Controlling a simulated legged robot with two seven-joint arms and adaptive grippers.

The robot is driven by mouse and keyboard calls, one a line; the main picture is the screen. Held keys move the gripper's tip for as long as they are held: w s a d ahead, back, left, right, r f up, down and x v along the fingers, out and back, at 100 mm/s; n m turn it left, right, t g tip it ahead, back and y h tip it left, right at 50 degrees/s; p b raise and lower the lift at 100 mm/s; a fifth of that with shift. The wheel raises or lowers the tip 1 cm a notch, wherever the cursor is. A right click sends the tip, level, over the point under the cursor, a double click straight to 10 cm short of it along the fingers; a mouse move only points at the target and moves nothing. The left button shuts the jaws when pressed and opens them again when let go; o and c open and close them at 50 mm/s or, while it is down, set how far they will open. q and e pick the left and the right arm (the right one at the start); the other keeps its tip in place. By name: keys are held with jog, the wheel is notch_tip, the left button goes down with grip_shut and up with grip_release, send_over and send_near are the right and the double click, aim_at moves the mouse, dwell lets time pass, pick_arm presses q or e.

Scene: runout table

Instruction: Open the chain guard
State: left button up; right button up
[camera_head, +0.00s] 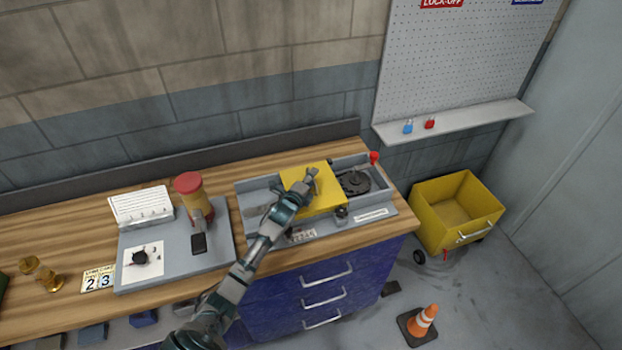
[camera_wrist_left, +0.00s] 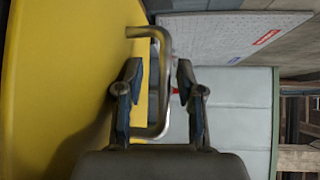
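The chain guard (camera_head: 325,203) is a yellow box-shaped cover over the middle of a grey tray-like unit (camera_head: 247,188) on the bench. It fills the left of the left wrist view (camera_wrist_left: 45,80), with a bent metal handle (camera_wrist_left: 163,45) standing out from it. My left gripper (camera_head: 309,179) is at the guard's top. In the left wrist view, its two fingers (camera_wrist_left: 160,75) are apart on either side of the handle, with gaps visible. The handle is mostly hidden in the head view. My right gripper is not in view.
A dark round wheel (camera_head: 354,183) and red knob (camera_head: 374,157) are at the unit's right. A grey plate with a red-topped yellow device (camera_head: 190,187) lies left. A yellow cart (camera_head: 427,223) and orange cone (camera_head: 423,320) stand on the floor.

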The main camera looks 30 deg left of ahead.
pick_arm(q)
jog(key=shift+d+r, duration=0.1)
jog(key=shift+d, duration=0.2)
jog(key=shift+s, duration=0.1)
grip_shut()
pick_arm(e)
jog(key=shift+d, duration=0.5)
